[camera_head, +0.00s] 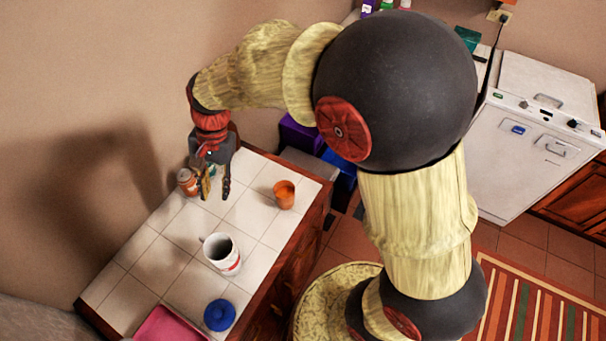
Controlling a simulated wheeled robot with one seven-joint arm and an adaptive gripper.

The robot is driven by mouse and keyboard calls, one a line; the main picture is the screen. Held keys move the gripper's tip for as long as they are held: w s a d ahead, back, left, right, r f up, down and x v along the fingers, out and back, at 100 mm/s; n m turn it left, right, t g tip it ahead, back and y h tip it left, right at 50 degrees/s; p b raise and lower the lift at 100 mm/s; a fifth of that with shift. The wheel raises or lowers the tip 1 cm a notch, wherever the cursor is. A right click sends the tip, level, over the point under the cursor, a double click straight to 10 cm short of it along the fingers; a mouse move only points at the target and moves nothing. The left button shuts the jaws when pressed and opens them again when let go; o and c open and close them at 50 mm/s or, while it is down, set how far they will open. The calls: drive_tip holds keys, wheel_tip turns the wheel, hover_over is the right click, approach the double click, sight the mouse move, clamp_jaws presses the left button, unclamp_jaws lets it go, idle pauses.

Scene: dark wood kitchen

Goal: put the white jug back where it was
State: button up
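The white jug (222,258) stands upright on the white tiled counter (165,262), with its dark open mouth facing up. Its handle points to the upper left, and a red mark shows low on its side. My gripper (216,193) hangs fingers down over the far part of the counter, above the jug in the picture and apart from it. The two fingers are spread with a gap between them, and I see nothing clearly held.
A small brown jar (187,183) stands close to the left of my gripper. An orange cup (284,195) is to its right. A blue round object (219,315) and a pink tray (170,326) lie at the near end. Tiles around the jug are mostly clear.

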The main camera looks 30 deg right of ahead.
drive_tip(key=s+d+r+n+t+h, duration=0.2)
drive_tip(key=s+d+r+n+t, duration=0.4)
drive_tip(key=s+d+r, duration=0.8)
drive_tip(key=s+d+n, duration=0.1)
drive_tip(key=s+d, duration=0.1)
drive_tip(key=d, duration=0.1)
drive_tip(key=shift+s+r+t+h, duration=0.25)
drive_tip(key=shift+r+t+h, duration=0.05)
drive_tip(key=shift+t+h, duration=0.1)
wheel_tip(320, 180, down, 10)
drive_tip(key=b, duration=1)
